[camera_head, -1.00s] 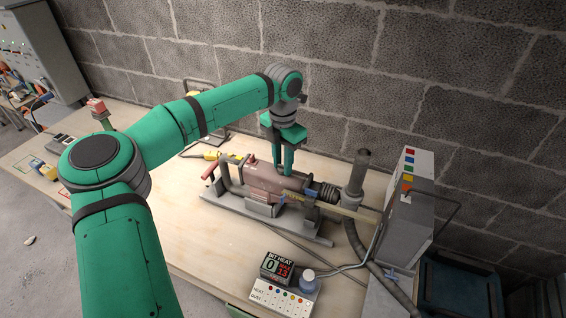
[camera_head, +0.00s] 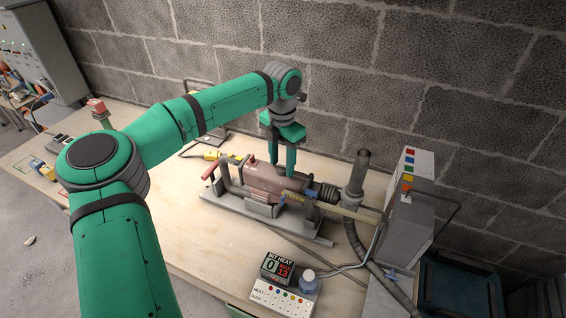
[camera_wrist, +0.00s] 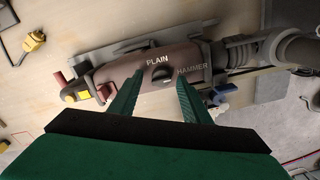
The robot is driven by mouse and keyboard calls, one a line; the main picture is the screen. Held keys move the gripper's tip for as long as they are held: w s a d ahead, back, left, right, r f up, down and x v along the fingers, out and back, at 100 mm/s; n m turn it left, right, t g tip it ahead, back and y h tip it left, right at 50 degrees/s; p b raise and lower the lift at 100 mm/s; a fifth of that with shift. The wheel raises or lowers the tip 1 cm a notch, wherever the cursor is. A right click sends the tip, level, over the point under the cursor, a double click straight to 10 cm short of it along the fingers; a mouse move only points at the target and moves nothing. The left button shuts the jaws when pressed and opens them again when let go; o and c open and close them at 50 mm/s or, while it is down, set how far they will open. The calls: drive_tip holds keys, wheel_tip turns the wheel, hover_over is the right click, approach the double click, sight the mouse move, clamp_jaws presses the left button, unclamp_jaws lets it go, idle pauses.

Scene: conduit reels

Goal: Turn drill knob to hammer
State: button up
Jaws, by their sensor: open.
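The drill (camera_head: 264,179) lies on its side in a grey cradle on the wooden bench, and it also shows in the wrist view (camera_wrist: 120,77). Its dark knob (camera_wrist: 161,75) sits on the body below the word PLAIN (camera_wrist: 157,60), with the word HAMMER (camera_wrist: 192,70) to its right. My gripper (camera_head: 287,173) points down over the drill. In the wrist view my open gripper (camera_wrist: 160,78) has one finger on each side of the knob, with gaps between. Whether the fingertips touch the drill body I cannot tell.
A grey box with coloured buttons (camera_head: 408,205) stands at the right. An upright dust pipe (camera_head: 357,180) rises near the chuck. The brick wall is behind.

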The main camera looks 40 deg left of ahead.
sight(284, 168)
wheel_tip(284, 168, up, 10)
drive_tip(key=shift+w+d+r, duration=0.15)
drive_tip(key=shift+r, duration=0.05)
drive_tip(key=shift+w, duration=0.1)
idle(0.6)
